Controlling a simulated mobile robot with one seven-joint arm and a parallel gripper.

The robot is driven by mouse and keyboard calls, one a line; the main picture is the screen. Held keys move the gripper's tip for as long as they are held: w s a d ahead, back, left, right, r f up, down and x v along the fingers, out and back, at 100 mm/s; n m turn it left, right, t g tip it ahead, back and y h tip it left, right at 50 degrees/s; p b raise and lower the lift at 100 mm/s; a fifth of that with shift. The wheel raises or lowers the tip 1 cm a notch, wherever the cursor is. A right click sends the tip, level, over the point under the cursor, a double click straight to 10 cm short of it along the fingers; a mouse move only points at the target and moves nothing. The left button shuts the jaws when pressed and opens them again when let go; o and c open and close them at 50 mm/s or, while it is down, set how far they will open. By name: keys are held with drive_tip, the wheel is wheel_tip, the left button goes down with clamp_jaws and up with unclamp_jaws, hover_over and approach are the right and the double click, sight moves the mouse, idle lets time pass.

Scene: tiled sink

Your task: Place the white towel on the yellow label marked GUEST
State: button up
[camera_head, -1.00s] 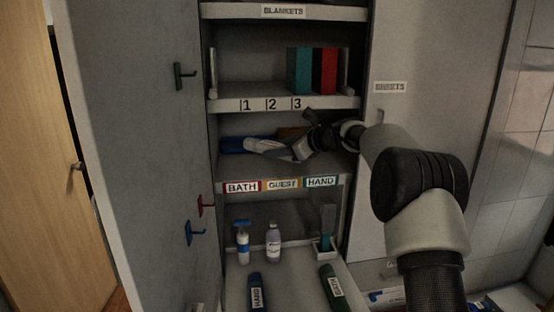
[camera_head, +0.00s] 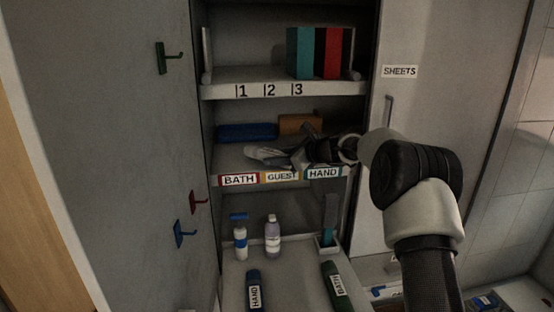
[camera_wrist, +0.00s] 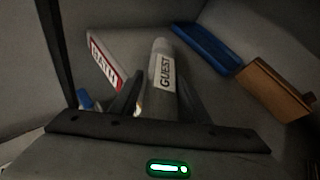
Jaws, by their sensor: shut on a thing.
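The white towel (camera_head: 266,154) is a pale roll. My gripper (camera_head: 300,157) is shut on it over the shelf with the coloured labels. In the wrist view the towel (camera_wrist: 161,55) lies between the gripper's fingers (camera_wrist: 162,97), with a white tag reading GUEST facing up. The yellow GUEST label (camera_head: 282,176) is on the shelf's front edge, between the red BATH label (camera_head: 239,180) and the teal HAND label (camera_head: 323,173). The towel appears low over the shelf; I cannot tell whether it touches. The BATH label also shows in the wrist view (camera_wrist: 105,62).
The shelf edge numbered 1, 2, 3 (camera_head: 270,89) is above. Bottles (camera_head: 272,236) and dark rolls (camera_head: 255,289) stand or lie below. The cabinet wall (camera_head: 130,150) bounds the left.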

drive_tip(key=shift+f, duration=0.25)
drive_tip(key=o, duration=1.2)
